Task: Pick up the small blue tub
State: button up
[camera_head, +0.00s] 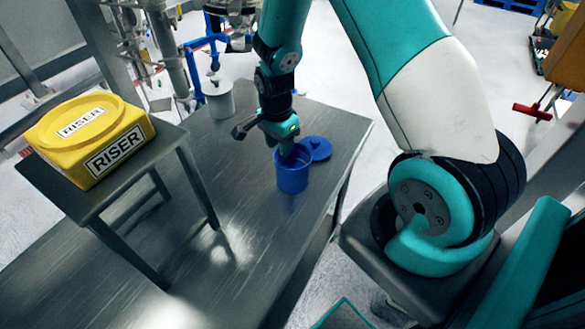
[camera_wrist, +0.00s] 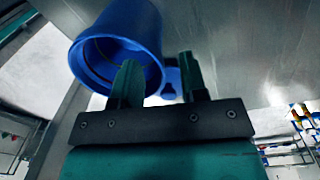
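The small blue tub (camera_head: 292,179) stands upright and open on the steel table. Its round blue lid (camera_head: 319,147) lies on the table just behind and to the right of it. My gripper (camera_head: 284,150) points down at the tub's rim. In the wrist view, the tub (camera_wrist: 125,28) shows its open mouth towards me. My gripper's fingers (camera_wrist: 158,82) are spread apart there, with one finger across the tub's mouth and the other outside its rim. The near wall lies between them with a visible gap. I cannot tell how far the first finger reaches inside.
A yellow RISER box (camera_head: 92,135) sits on a raised metal stand (camera_head: 55,180) at the left. A white-grey container (camera_head: 218,100) and sifter equipment with a blue frame (camera_head: 196,68) are at the back. The steel table (camera_head: 215,245) is bare in front of the tub.

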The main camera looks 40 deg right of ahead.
aim_at(283, 161)
jog(key=shift+s+d+f+p, duration=0.1)
jog(key=shift+f+p, duration=0.4)
jog(key=shift+f, duration=0.7)
jog(key=shift+s+d+f+p, duration=0.1)
jog(key=shift+f+p, duration=0.35)
jog(key=shift+f, duration=0.75)
jog(key=shift+c, duration=0.5)
grip_shut()
